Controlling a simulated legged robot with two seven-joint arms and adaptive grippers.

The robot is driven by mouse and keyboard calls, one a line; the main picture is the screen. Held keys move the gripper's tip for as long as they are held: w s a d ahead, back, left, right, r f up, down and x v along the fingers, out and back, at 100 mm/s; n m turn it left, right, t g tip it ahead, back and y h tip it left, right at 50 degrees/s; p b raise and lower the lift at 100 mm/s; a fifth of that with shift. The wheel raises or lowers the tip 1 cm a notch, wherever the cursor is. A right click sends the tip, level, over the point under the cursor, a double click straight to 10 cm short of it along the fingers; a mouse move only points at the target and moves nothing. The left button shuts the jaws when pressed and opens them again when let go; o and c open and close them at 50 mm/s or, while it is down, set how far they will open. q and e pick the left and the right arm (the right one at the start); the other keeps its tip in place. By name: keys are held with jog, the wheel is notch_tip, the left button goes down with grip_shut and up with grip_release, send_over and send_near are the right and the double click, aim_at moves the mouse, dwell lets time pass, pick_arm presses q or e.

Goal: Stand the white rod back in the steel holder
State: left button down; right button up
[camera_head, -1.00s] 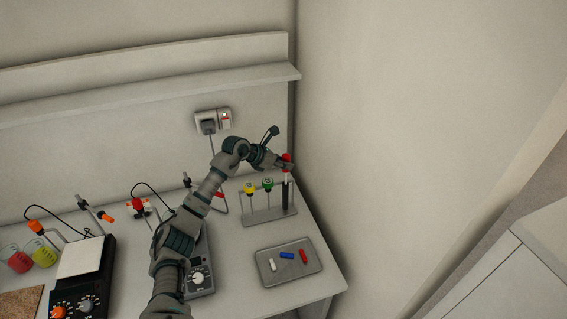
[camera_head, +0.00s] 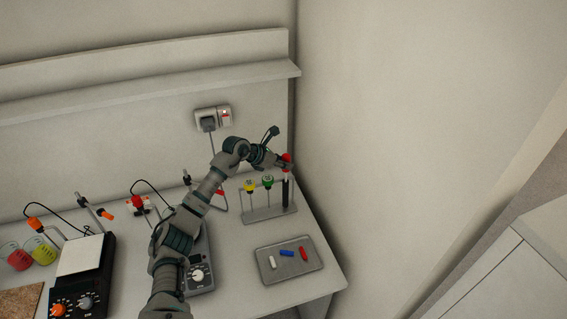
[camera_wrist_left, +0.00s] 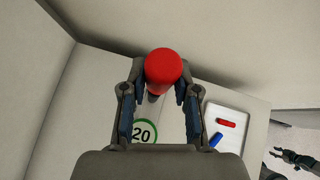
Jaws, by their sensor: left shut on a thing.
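My left gripper (camera_head: 284,165) is shut on a red-topped rod (camera_head: 286,157) at the right end of the steel holder (camera_head: 270,216). In the left wrist view the round red top (camera_wrist_left: 165,68) sits between the fingers (camera_wrist_left: 158,92). Below it the rod looks dark in the head view; whether its foot is seated, I cannot tell. A yellow-topped piece (camera_head: 250,187) and a green-topped piece (camera_head: 267,182) stand upright in the holder. A small white rod (camera_head: 272,262) lies in the grey tray. A dark jointed part, apparently my right gripper (camera_wrist_left: 282,155), shows in the wrist view's lower right.
The grey tray (camera_head: 264,277) also holds a blue bar (camera_head: 287,253) and a red bar (camera_head: 304,254). A wall stands close right of the holder. A meter (camera_head: 198,277), a stirrer (camera_head: 82,275) and coloured beakers (camera_head: 19,260) stand at left. A shelf (camera_head: 150,85) runs above.

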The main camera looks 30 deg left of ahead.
pick_arm(q)
jog(key=shift+f, duration=0.55)
jog(key=c, duration=0.8)
grip_release()
jog(key=shift+d+r, duration=0.1)
jog(key=shift+s+a+r, duration=0.2)
jog(key=shift+a, duration=0.05)
jog(key=v, duration=1.1)
jog(key=shift+s, duration=0.1)
